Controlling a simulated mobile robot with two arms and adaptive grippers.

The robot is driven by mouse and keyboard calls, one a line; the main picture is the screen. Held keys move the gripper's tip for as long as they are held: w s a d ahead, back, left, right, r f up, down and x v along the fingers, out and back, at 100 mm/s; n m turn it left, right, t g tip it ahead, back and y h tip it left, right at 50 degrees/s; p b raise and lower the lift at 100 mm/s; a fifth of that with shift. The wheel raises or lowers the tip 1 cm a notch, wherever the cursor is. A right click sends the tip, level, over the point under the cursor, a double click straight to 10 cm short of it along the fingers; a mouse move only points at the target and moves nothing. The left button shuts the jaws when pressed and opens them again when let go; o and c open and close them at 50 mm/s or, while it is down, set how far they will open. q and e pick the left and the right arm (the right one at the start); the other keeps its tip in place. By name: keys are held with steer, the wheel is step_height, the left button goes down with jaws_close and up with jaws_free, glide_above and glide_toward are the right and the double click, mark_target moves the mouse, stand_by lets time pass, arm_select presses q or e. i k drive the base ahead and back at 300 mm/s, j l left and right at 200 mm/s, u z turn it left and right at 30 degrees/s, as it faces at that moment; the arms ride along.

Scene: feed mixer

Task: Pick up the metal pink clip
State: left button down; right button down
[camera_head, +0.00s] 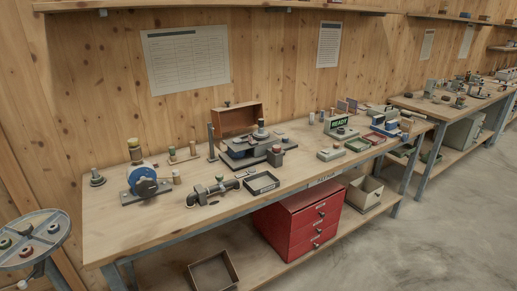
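I cannot make out a metal pink clip in the head view; small parts on the bench are too small to tell apart. A wooden workbench (115,238) carries several small items. A small dark block with a reddish top (276,150) stands near the bench's middle. A dark shallow tray (262,184) lies at the front edge, with small pieces beside it. Neither of my grippers is in view.
A blue wheel device (144,184) stands at the bench's left. A red drawer cabinet (296,226) and an open box (364,193) sit on the lower shelf. A round stand (40,258) is at lower left. Concrete floor (420,245) is clear at right.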

mark_target(252, 143)
steer(key=i+l, duration=0.6)
steer(key=i, duration=0.15)
steer(key=i+u, duration=0.05)
